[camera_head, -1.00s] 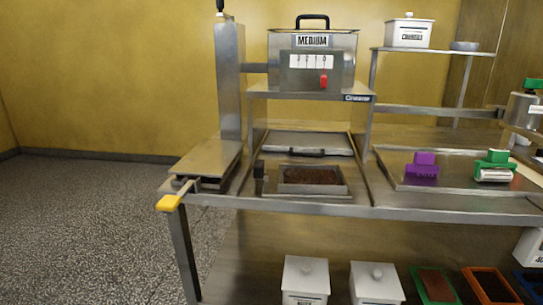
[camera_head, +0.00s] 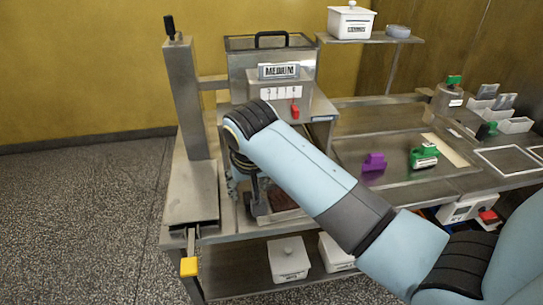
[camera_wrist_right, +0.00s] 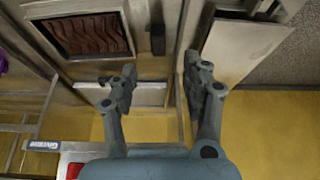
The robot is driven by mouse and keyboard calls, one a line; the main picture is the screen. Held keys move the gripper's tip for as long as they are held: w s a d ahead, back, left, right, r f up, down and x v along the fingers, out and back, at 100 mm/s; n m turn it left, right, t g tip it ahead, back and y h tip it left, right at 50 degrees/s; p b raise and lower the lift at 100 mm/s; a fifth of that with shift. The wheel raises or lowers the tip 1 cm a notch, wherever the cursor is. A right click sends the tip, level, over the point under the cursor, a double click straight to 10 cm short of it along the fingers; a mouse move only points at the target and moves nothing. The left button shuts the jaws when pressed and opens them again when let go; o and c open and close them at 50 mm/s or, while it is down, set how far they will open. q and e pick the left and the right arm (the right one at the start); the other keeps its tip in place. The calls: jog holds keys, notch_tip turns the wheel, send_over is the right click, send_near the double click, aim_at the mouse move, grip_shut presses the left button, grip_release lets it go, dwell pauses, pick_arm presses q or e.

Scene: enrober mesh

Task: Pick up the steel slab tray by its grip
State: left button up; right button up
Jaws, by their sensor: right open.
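The steel slab tray (camera_wrist_right: 134,18) holds a dark brown rippled slab and lies on the steel bench. In the head view its brown contents (camera_head: 283,198) show partly behind my right arm. The tray's black upright grip (camera_wrist_right: 157,40) stands beside it in the right wrist view. My right gripper (camera_wrist_right: 159,84) is open and empty over the bench, its two fingers spread to either side of the grip's line. The grip appears just past the fingertips and apart from them. In the head view my right gripper (camera_head: 246,185) is partly hidden by my arm. My left gripper is out of view.
A steel machine marked MEDIUM (camera_head: 270,92) stands behind my arm. A tall steel post (camera_head: 184,100) and a yellow-ended lever (camera_head: 189,266) are at the left. A purple block (camera_head: 374,162) and a green-handled tool (camera_head: 424,157) lie on the right bench.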

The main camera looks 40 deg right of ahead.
aim_at(248, 197)
jog(key=shift+x, duration=4.65)
jog(key=shift+d, duration=0.1)
jog(key=shift+r, duration=0.1)
jog(key=c, duration=0.9)
jog(key=shift+w, duration=0.1)
grip_shut()
jog(key=shift+r, duration=0.1)
